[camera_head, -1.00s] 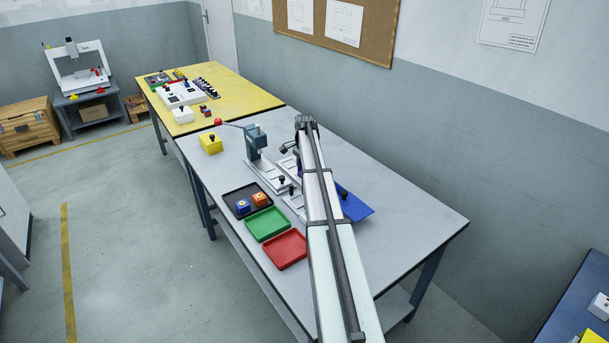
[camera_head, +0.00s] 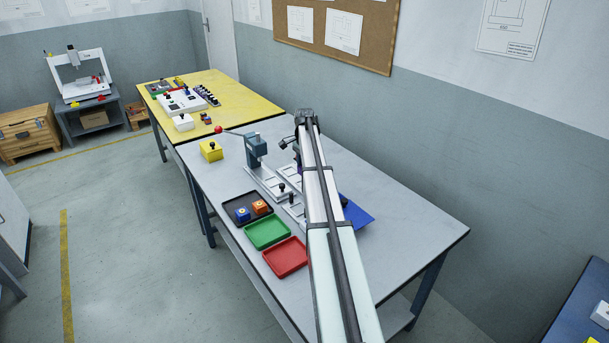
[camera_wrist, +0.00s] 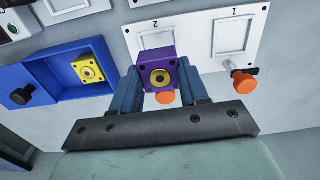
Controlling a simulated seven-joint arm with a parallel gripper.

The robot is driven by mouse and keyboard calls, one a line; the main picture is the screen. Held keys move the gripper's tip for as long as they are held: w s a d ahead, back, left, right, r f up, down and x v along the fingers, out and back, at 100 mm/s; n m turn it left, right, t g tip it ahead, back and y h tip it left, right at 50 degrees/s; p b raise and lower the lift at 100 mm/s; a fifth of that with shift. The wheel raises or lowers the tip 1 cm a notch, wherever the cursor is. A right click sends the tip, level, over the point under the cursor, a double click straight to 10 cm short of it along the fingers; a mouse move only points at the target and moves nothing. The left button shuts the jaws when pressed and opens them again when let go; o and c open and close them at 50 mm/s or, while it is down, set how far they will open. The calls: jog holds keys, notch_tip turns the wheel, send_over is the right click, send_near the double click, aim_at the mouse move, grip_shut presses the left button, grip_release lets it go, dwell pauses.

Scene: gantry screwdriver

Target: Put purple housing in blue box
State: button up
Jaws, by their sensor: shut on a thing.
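The purple housing (camera_wrist: 150,58) is between the two fingers of my gripper (camera_wrist: 158,72) in the wrist view, its round brass-coloured bore facing the camera. My gripper is shut on it. The blue box (camera_wrist: 112,82) is to the left of the housing in the wrist view, with a yellow housing (camera_wrist: 89,72) lying in it. A blue panel with a black knob (camera_wrist: 22,96) adjoins its left side. In the head view my arm hides my fingers and most of the blue box (camera_head: 357,216).
A white plate (camera_wrist: 195,35) with slots marked 1 and 2 lies beyond the housing. An orange knob (camera_wrist: 243,82) stands at its right. Black (camera_head: 232,218), green (camera_head: 267,233) and red (camera_head: 286,257) trays line the table's left edge. The table's right side is clear.

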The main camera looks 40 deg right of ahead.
notch_tip(320, 180, up, 4)
jog(key=shift+f, duration=0.1)
jog(key=shift+s+r, duration=0.15)
jog(key=shift+r, duration=0.1)
jog(key=shift+s+n, duration=0.3)
jog(key=shift+n, duration=0.1)
jog(key=s+d+f+n, duration=0.1)
jog(key=s+f+n, duration=0.2)
jog(key=s+n, duration=1.4)
jog(key=shift+f, duration=0.1)
jog(key=shift+f, duration=2.8)
jog(key=shift+f, duration=0.7)
